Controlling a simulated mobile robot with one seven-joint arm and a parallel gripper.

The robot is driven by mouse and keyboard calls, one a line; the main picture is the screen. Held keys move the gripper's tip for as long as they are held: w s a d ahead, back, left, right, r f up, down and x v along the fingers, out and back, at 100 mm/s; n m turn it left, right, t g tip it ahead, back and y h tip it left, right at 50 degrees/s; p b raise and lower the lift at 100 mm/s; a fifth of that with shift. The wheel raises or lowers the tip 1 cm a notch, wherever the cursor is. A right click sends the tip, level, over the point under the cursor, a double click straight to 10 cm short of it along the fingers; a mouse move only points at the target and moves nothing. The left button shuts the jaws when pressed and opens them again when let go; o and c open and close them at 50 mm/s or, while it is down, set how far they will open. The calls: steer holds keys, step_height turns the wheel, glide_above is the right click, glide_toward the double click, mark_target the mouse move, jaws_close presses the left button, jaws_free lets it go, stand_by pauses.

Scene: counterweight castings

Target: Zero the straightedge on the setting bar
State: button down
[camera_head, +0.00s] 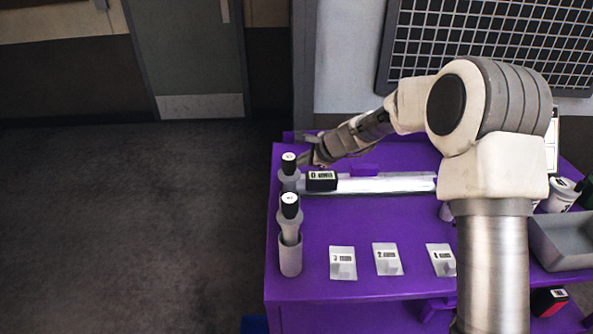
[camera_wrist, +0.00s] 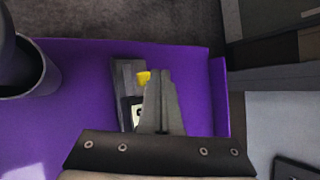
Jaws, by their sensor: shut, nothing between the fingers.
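A long pale bar (camera_head: 390,185) lies across the back half of the purple bench. A black block with a white label or display (camera_head: 321,181) sits at its left end; I cannot tell which part is the straightedge and which the setting bar. My gripper (camera_head: 314,160) is just behind the block, partly hidden by my arm. In the wrist view the fingers (camera_wrist: 160,75) are shut and empty. They overlap the dark block (camera_wrist: 125,112) and a grey piece (camera_wrist: 125,75) with a yellow patch (camera_wrist: 142,77). I cannot tell whether they touch.
Two grey holders with black-topped items, one at the back (camera_head: 288,172) and one in front (camera_head: 290,250), stand along the bench's left edge. Several labelled packets (camera_head: 343,263) lie in front. A grey tray (camera_head: 560,242) is at right. The bench (camera_head: 365,225) between bar and packets is clear.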

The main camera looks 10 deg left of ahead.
steer(key=shift+r, duration=0.15)
step_height(320, 180, up, 5)
steer(key=p, duration=0.4)
stand_by(0.6)
